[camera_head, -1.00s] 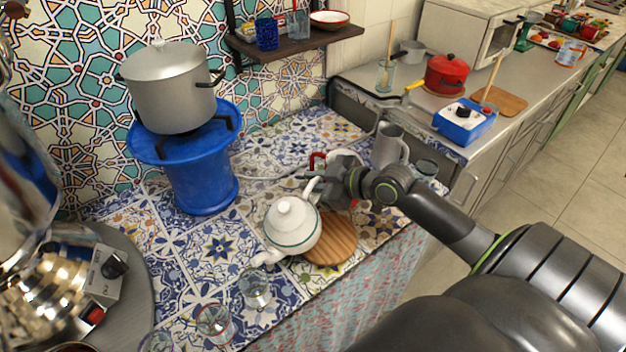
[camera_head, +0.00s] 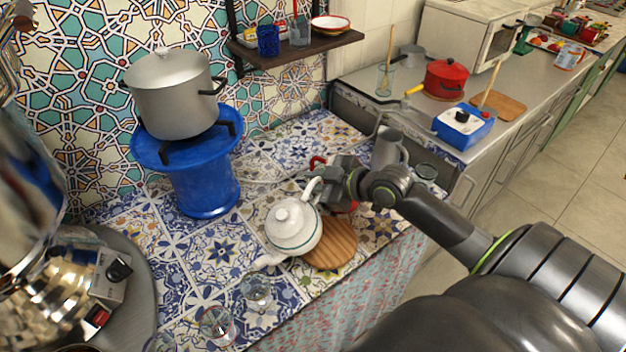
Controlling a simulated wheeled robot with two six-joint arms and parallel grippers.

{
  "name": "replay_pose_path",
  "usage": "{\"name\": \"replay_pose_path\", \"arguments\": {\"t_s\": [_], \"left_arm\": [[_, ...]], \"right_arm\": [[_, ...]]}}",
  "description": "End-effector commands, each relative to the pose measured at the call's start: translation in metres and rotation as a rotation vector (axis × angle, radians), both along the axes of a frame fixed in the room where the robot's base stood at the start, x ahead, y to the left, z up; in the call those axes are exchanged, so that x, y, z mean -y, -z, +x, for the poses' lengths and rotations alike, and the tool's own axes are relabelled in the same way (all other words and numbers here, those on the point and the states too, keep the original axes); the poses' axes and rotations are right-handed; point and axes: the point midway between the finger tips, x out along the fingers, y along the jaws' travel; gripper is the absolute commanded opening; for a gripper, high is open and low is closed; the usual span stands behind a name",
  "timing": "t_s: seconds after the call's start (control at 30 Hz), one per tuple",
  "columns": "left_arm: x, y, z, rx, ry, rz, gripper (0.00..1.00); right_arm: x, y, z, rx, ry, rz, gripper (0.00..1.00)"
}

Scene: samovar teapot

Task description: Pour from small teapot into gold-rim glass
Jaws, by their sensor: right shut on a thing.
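The small white teapot (camera_head: 291,226), with a lid and a thin dark band, is in the middle of the head view. Its handle is toward my right gripper (camera_head: 326,188), which is shut on it. The teapot is tilted, its spout pointing down and left toward a clear glass (camera_head: 256,291). Two more clear glasses stand nearer the bottom edge, one (camera_head: 217,325) and another (camera_head: 160,343) partly cut off. I cannot tell which glass has the gold rim, nor whether liquid is flowing. My left gripper is out of view.
A round wooden board (camera_head: 335,246) lies beside and partly behind the teapot. A grey pot (camera_head: 175,98) sits on a blue stand (camera_head: 205,190). A shiny samovar (camera_head: 40,270) is at left. A grey jug (camera_head: 387,146) stands behind my right arm.

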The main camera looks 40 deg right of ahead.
Motion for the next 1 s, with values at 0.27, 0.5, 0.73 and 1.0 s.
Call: {"name": "replay_pose_path", "arguments": {"t_s": [0.27,0.5,0.73,1.0], "left_arm": [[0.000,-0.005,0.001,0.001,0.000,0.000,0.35],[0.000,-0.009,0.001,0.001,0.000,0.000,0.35],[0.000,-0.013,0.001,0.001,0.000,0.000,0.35],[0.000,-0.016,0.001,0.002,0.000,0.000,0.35]], "right_arm": [[-0.002,-0.007,0.000,0.010,-0.001,-0.018,0.00],[-0.003,-0.012,0.000,0.017,-0.002,-0.038,0.00],[-0.004,-0.016,-0.001,0.025,-0.001,-0.056,0.00],[-0.005,-0.021,-0.001,0.033,-0.001,-0.079,0.00]]}}
